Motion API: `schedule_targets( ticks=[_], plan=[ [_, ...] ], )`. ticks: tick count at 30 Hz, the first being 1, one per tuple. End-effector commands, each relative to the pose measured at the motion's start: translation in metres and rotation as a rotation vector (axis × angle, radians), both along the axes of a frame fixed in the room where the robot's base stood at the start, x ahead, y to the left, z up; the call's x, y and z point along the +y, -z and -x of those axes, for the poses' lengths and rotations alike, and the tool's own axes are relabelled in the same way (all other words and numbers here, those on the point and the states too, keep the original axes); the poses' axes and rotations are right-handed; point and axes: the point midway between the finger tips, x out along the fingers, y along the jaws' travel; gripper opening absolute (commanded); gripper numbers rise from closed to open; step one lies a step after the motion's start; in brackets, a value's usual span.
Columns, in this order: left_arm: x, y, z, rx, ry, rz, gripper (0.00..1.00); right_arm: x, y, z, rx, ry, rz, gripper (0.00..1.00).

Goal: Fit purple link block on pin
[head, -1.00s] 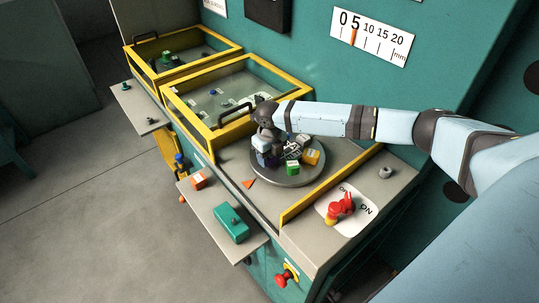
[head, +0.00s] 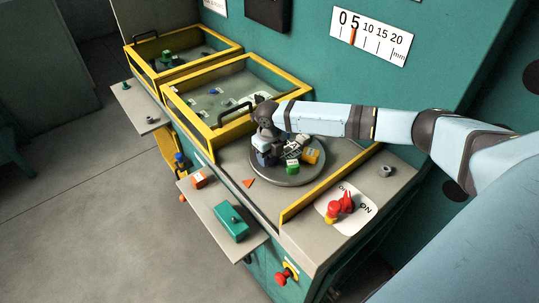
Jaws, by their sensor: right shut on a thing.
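My right gripper (head: 267,143) is over the left part of a round grey turntable (head: 290,180). It points down and is shut on a dark purple block with a pale face (head: 264,158). The gripper hides part of the block. A green block (head: 292,166) and a yellow block (head: 311,156) sit on the turntable to the right of the gripper. Black and white parts (head: 297,145) stand behind them. I cannot make out the pin or whether the block touches it. My left gripper is not in view.
Yellow-framed clear guards (head: 234,92) with handles stand left of the turntable. A yellow rail (head: 318,194) and a red switch (head: 340,207) are at the front right.

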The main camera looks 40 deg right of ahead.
Motion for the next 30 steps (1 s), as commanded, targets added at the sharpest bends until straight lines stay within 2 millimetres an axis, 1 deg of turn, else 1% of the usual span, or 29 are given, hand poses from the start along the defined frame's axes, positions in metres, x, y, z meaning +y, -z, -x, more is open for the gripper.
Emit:
schedule_targets(
  ticks=[7, 30],
  plan=[
    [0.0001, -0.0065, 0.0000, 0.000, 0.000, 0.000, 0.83, 0.0013, 0.0003, 0.0023, 0.006, -0.002, -0.001, 0.10],
    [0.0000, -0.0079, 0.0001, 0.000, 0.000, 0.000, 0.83, 0.0012, 0.0014, 0.0023, 0.007, -0.001, -0.001, 0.10]
  ],
)
